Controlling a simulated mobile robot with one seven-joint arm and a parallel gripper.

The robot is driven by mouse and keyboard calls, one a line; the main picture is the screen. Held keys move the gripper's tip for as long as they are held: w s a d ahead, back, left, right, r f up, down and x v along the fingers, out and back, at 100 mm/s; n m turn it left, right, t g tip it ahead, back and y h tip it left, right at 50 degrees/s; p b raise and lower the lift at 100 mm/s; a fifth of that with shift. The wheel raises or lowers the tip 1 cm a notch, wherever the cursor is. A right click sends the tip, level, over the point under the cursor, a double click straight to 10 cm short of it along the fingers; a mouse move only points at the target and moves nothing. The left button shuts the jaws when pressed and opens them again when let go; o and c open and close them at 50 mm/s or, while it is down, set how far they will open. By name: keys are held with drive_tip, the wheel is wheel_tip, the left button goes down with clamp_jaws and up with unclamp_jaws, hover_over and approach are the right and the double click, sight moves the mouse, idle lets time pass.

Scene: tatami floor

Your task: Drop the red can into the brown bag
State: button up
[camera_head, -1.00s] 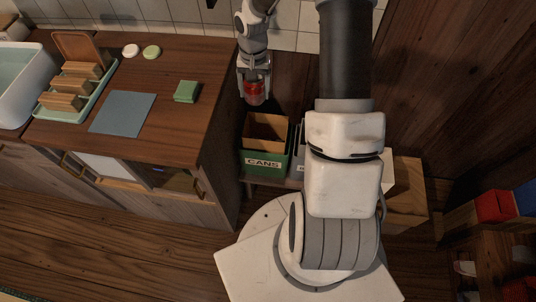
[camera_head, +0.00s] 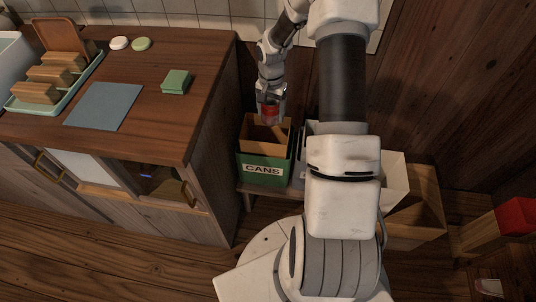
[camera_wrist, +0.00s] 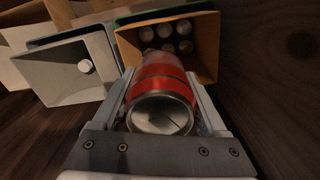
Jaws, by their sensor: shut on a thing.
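The red can (camera_head: 269,110) is held between the two fingers of my gripper (camera_head: 270,116), over the mouth of the green bin (camera_head: 262,169) marked CANS. In the wrist view the can (camera_wrist: 164,74) lies between my fingers (camera_wrist: 160,92), its silver end toward the camera. The brown bag (camera_head: 252,132) looks like a liner inside the green bin. It also shows in the wrist view (camera_wrist: 208,42) beyond the can, with several cans inside. The red can appears above the opening; its exact height is unclear.
A grey-white bin (camera_wrist: 70,78) with a small white item stands beside the brown bag. A brown box (camera_head: 420,207) stands farther right, partly behind my arm. The wooden counter (camera_head: 200,50) is close on the left and carries a green sponge-like block (camera_head: 176,81).

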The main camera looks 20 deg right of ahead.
wheel_tip(320, 180, down, 3)
drive_tip(key=shift+f+b, duration=0.2)
drive_tip(key=shift+b, duration=0.7)
drive_tip(key=o, duration=1.2)
wheel_tip(320, 180, up, 18)
drive_tip(key=p, duration=0.5)
drive_tip(key=shift+f, duration=0.25)
